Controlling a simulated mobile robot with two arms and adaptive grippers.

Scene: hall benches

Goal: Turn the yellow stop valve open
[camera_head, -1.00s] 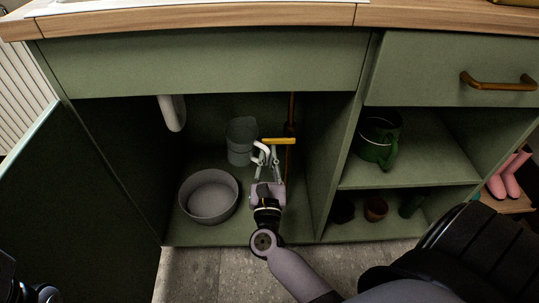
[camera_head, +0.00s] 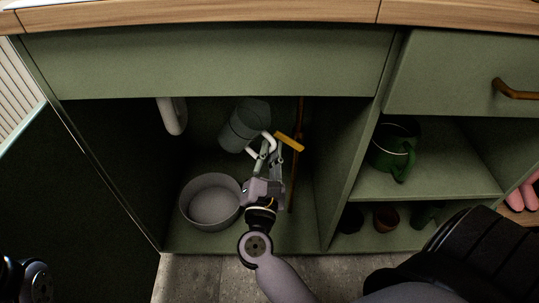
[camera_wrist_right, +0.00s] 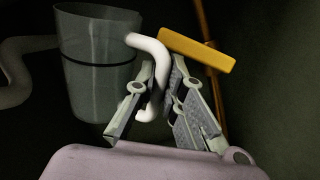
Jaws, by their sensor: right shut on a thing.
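The yellow stop valve lever (camera_head: 290,142) sits on a copper pipe at the back of the open cupboard. It slopes down to the right. It also shows in the wrist view (camera_wrist_right: 200,50), just beyond my right fingertips. My right gripper (camera_head: 268,150) is shut on the white handle (camera_wrist_right: 152,50) of a grey translucent jug (camera_head: 245,125). The handle passes between the fingers in the wrist view. The jug is tilted. Whether the fingers or handle touch the lever I cannot tell. Only a dark part of my left arm shows at the bottom left; its gripper is out of view.
A grey bowl (camera_head: 211,201) stands on the cupboard floor beside my right gripper. A white drain pipe (camera_head: 172,115) hangs at upper left. A divider (camera_head: 350,160) bounds the right side; shelves beyond hold a green watering can (camera_head: 394,150) and pots (camera_head: 386,218).

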